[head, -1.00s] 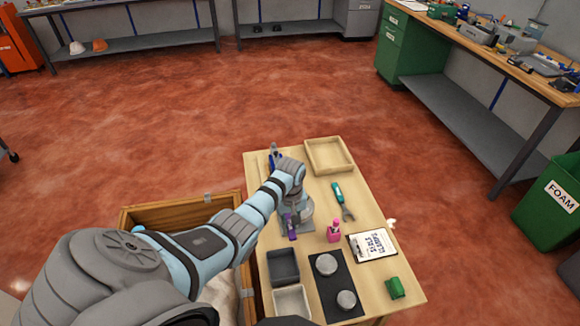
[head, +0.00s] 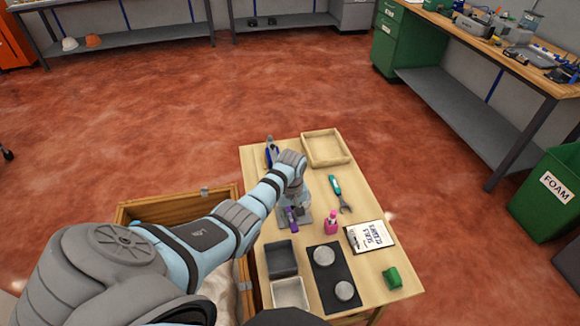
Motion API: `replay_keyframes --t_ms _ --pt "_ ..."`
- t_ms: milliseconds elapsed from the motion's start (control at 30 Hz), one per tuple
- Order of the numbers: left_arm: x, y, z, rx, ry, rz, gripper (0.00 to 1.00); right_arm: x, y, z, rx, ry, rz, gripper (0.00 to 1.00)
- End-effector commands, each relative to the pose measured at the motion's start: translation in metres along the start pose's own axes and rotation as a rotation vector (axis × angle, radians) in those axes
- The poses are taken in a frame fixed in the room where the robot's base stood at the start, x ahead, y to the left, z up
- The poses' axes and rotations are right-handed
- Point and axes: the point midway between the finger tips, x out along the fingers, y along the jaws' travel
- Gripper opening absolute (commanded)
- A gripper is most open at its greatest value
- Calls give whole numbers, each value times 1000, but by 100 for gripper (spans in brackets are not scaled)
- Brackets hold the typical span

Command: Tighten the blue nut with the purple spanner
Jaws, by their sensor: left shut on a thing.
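My left gripper (head: 294,204) is over the middle of the small wooden table, mostly hidden below my wrist. It is shut on the purple spanner (head: 291,217), whose purple part shows just below and left of the wrist. A grey fixture (head: 305,216) stands under and beside the gripper. I cannot make out the blue nut; my arm hides much of that spot. Whether the spanner sits around a nut or beside it cannot be told. My right gripper is out of view.
On the table (head: 383,277) are a teal-handled spanner (head: 337,190), a pink bottle (head: 331,222), a clipboard (head: 371,236), a green block (head: 392,278), an empty tray (head: 326,148), a dark bin (head: 281,258) and a black mat (head: 337,273). A blue-handled tool (head: 271,152) stands at the far left.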

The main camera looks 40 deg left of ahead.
Motion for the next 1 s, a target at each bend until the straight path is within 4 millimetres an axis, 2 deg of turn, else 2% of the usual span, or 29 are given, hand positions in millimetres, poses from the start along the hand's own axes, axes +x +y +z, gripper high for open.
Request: replay_keyframes --t_ms 300,533,1000 --pt "-23 0 1 0 -3 -1 0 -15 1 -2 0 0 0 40" --pt "-36 0 1 0 -2 0 0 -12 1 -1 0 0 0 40" --pt "-39 0 0 0 -2 -1 0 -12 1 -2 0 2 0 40"
